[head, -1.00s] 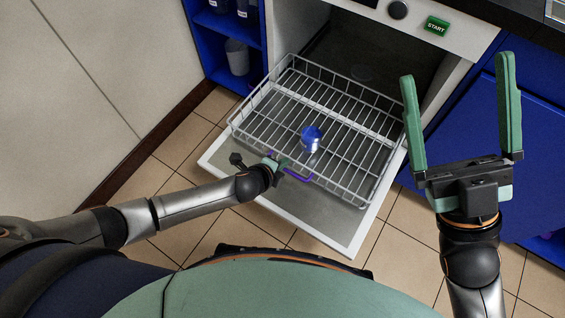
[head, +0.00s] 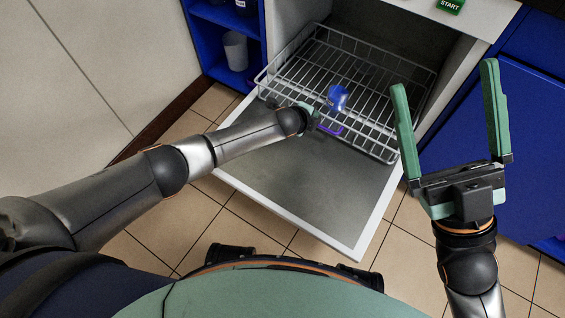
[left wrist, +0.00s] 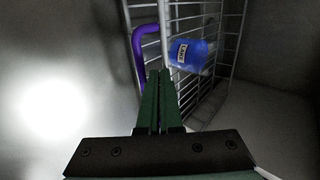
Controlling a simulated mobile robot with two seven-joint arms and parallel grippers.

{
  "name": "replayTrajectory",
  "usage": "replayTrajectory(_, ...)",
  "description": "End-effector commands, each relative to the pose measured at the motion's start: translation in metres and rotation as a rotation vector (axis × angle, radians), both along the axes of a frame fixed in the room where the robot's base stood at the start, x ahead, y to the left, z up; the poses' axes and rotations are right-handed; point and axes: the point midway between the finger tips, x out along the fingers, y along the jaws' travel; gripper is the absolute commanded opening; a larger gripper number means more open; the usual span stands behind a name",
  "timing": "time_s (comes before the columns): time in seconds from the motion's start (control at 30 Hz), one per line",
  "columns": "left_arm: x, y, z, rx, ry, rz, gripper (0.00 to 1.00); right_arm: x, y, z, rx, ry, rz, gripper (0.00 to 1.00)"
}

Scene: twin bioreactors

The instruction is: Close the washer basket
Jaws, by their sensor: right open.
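The washer basket (head: 372,145) is a white wire rack with a purple handle (head: 331,129) on its front. It sits mostly inside the washer, its front over the inner part of the lowered door (head: 300,185). My left gripper (head: 308,111) is at the basket's front, by the handle's left end. In the left wrist view its fingers (left wrist: 160,78) are together, tips at the front wires, with the handle (left wrist: 138,55) beside them, not visibly between them. A blue item (head: 337,98) is in the basket; its label shows in the wrist view (left wrist: 188,54). My right gripper (head: 445,116) is open and empty.
The washer's side wall (head: 465,55) stands right of the basket. A blue shelf with a cup (head: 235,50) is on the left. Blue cabinet doors (head: 520,140) are on the right. Tiled floor lies around the lowered door.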

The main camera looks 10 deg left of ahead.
Motion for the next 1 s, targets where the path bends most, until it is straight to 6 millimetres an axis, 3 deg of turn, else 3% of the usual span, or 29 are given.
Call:
replayTrajectory(0.03,0.008,-0.004,-0.006,0.000,-0.001,0.001,0.00,0.000,0.001,-0.013,-0.009,-0.001,-0.003,1.00)
replayTrajectory(0.1,0.017,-0.008,-0.005,0.000,-0.001,0.001,0.00,0.000,0.002,-0.021,-0.019,-0.002,-0.006,1.00)
replayTrajectory(0.4,0.044,-0.018,-0.003,0.001,0.002,0.001,0.00,0.003,0.005,-0.045,-0.040,0.008,-0.020,1.00)
replayTrajectory(1.0,0.056,-0.023,-0.001,0.002,0.003,0.001,0.00,0.003,0.006,-0.053,-0.039,0.011,-0.028,1.00)
